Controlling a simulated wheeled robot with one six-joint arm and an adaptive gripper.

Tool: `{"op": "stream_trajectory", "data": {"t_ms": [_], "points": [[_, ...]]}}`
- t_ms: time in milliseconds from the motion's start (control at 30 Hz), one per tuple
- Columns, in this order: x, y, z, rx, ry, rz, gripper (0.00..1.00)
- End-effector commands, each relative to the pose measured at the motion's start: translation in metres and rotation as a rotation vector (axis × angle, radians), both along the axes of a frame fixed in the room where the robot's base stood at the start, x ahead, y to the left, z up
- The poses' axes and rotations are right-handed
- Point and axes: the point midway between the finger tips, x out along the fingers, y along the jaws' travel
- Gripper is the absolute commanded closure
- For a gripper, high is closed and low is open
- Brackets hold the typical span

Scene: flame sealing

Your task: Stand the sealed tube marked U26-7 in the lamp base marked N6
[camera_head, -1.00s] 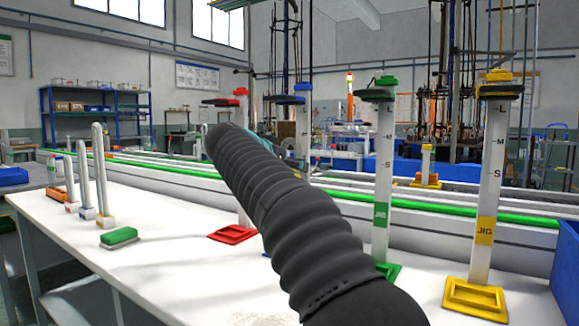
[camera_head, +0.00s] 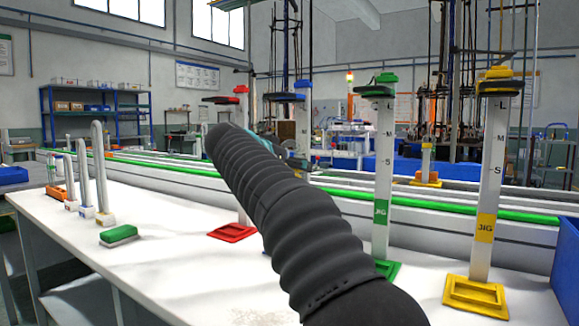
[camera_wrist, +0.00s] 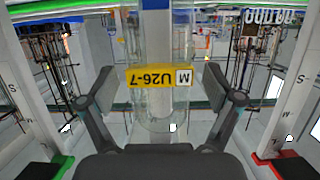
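The clear glass tube (camera_wrist: 165,108) stands out in the wrist view, with a yellow label reading U26-7 and a white M patch, both upside down. Its rounded end points to the picture's bottom; its other end runs out at the top, near a bit of blue. My gripper (camera_wrist: 160,85) is open, with one finger on each side of the tube and narrow gaps between.
Tall jig posts stand around the arm: green (camera_head: 382,180), yellow (camera_head: 486,190), red-based (camera_head: 233,232), and a partly hidden blue-topped one (camera_head: 302,125). A green block (camera_head: 119,235) lies on the white table (camera_head: 165,270). A blue bin (camera_head: 567,265) is at the right edge.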

Motion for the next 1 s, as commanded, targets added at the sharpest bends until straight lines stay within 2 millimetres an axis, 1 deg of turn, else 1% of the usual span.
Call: {"op": "stream_trajectory", "data": {"t_ms": [200,333,467,600,800,1000], "points": [[-0.001,0.001,0.000,0.000,0.000,0.000,0.10],[-0.008,0.007,0.003,0.000,0.000,0.003,0.10],[-0.025,0.018,0.010,0.002,-0.001,0.004,0.10],[-0.048,0.033,0.018,0.000,-0.001,0.004,0.10],[-0.077,0.051,0.028,0.001,0.000,0.003,0.10],[-0.092,0.061,0.034,0.000,0.000,0.000,0.10]]}}
